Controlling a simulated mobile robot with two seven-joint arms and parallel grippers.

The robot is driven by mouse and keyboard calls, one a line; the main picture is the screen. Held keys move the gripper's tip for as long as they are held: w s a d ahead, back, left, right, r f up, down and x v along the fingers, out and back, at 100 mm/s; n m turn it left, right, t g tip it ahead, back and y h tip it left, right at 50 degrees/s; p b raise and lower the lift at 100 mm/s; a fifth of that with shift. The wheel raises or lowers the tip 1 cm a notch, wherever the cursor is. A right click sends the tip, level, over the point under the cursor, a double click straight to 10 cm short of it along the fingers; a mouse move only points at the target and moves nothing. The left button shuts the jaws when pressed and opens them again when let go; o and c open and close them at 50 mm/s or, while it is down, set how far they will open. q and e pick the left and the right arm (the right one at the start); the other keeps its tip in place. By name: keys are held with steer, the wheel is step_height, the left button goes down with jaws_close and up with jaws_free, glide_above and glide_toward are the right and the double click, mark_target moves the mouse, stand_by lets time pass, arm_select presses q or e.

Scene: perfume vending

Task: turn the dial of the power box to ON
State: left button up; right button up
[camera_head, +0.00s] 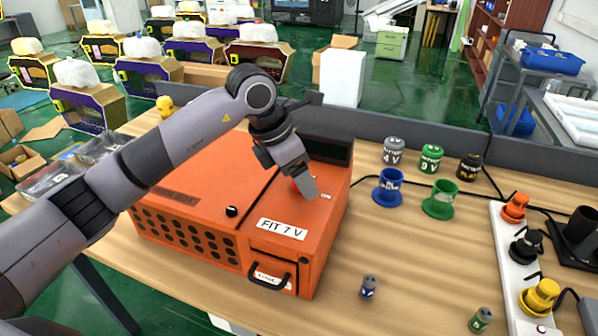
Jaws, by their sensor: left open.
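The orange power box (205,185) stands on the wooden table. Its front right part bears a white "FIT 7 V" label (282,229) and a drawer with a black handle (268,277). My left gripper (309,192) comes in from above, its fingertips over the right part of the box's top, behind the label. The dial is not clearly visible; the gripper covers that spot, and small light markings (326,196) show beside the fingertips. I cannot tell whether the fingers touch the dial. The gripper is open. My right gripper is not in view.
A black knob (231,211) sits on the box's left part. To the right stand a blue holder (388,188), a green holder (440,201) and several batteries (430,158). A white strip (512,262) with coloured plugs lies at the far right. Table space in front of the holders is mostly clear.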

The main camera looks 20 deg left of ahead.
arm_select(q)
steer(key=shift+f, duration=0.2)
steer(key=c, duration=1.1)
steer(key=shift+o, duration=0.2)
